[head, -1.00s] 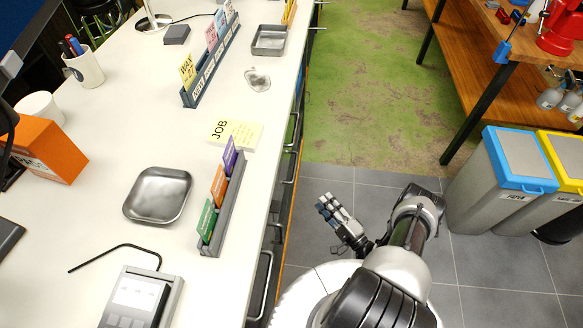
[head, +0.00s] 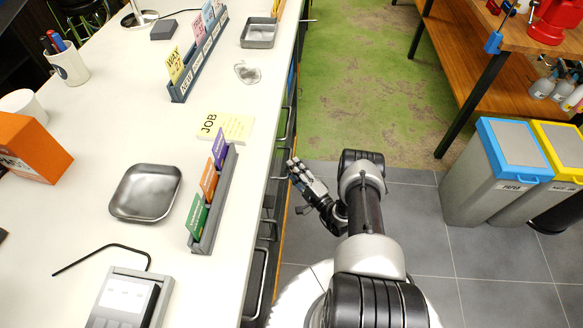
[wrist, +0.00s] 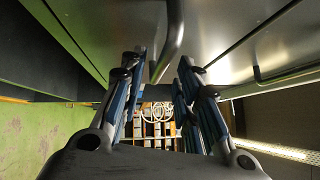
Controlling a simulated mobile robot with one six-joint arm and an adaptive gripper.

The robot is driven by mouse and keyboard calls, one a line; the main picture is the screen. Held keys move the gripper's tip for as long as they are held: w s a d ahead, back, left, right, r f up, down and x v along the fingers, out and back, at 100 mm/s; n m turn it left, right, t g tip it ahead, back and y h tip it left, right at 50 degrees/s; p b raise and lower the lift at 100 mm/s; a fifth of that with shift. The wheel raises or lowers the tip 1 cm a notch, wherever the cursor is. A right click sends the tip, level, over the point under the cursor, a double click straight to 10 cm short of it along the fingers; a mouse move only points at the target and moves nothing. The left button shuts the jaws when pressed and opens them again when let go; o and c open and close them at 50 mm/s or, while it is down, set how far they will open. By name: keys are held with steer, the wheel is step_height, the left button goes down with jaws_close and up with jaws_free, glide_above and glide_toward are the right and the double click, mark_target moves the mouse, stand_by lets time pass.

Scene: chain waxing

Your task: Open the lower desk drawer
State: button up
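The white desk (head: 95,115) runs along the left in the head view, with dark bar handles on its drawer side, one of them a near handle (head: 257,282). My gripper (head: 294,172) is beside that side, below the desktop. In the wrist view my gripper (wrist: 160,78) has its two fingers spread apart, with nothing held between them. A dark bar handle (wrist: 172,38) on a grey drawer front (wrist: 225,30) reaches down near the gap between the fingertips. A second handle (wrist: 285,74) is farther right. I cannot tell which front is the lower drawer, and no drawer clearly stands open.
A blue-lidded bin (head: 510,165) and a yellow-lidded bin (head: 560,150) stand at the right. A wooden bench (head: 455,60) is at the upper right. Grey tiled floor (head: 440,240) and green floor (head: 365,90) are clear between bench and desk.

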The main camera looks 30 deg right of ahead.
steer(key=shift+x, duration=0.85)
steer(key=shift+s, duration=0.1)
jaws_close()
